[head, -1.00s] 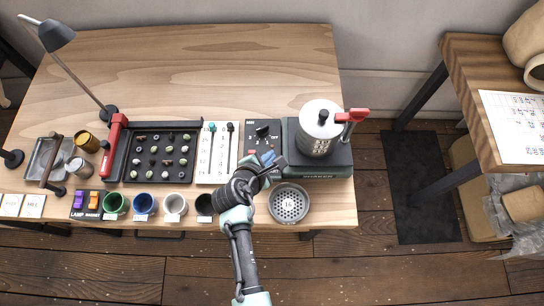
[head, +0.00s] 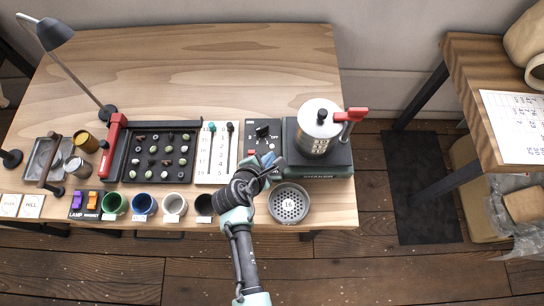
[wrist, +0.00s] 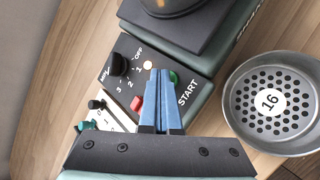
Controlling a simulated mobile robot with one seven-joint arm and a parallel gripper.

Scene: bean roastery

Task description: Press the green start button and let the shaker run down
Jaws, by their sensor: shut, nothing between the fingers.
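The shaker has a steel canister (head: 316,128) with a black knob on its dark base. The control panel beside it carries a black dial (head: 262,131), also in the wrist view (wrist: 117,65), marked OFF, 1, 2, 3. The green start button (wrist: 174,77) shows partly behind my blue fingertips, beside the START lettering. A red button (wrist: 137,103) is on the other side of the fingers. My gripper (head: 272,162) is shut and empty over the panel's front part, its tips (wrist: 160,72) close to the green button. Whether they touch it is hidden.
A round perforated sieve (head: 289,203) marked 16 stands in front of the shaker. A red handle (head: 351,115) is at the canister's right. Several cups, including a black one (head: 204,204), line the table front. A slider panel (head: 217,153) lies left of the controls.

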